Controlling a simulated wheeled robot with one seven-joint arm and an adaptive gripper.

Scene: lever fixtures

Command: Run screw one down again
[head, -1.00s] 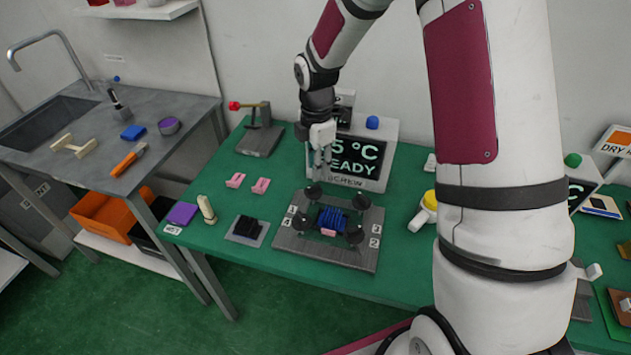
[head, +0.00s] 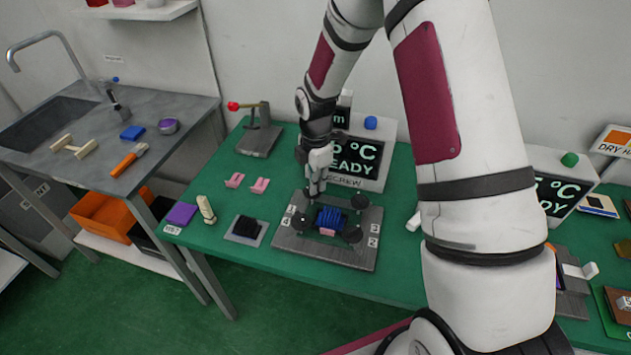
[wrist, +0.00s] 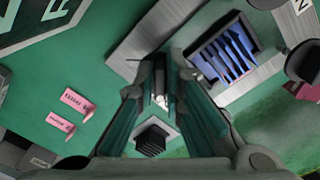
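A grey screw fixture (head: 345,258) lies on the green table, with a finned blue block (head: 330,216) in its middle. Black screw knobs stand at its corners: back right (head: 360,202), front right (head: 352,235) and front left (head: 299,221). The number marks at its sides are too small to read surely; a 2 shows near the front right. My gripper (head: 316,190) points down at the back-left corner, its fingertips at that knob's place and mostly hiding it. In the wrist view the blue block (wrist: 228,55) is right of my fingers (wrist: 160,95). Whether they grip the knob is unclear.
A display box (head: 358,165) reading READY stands close behind my gripper. Two pink clips (head: 247,183) and a black finned block on a grey pad (head: 246,229) lie left of the fixture. A red-tipped lever stand (head: 258,135) is behind them.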

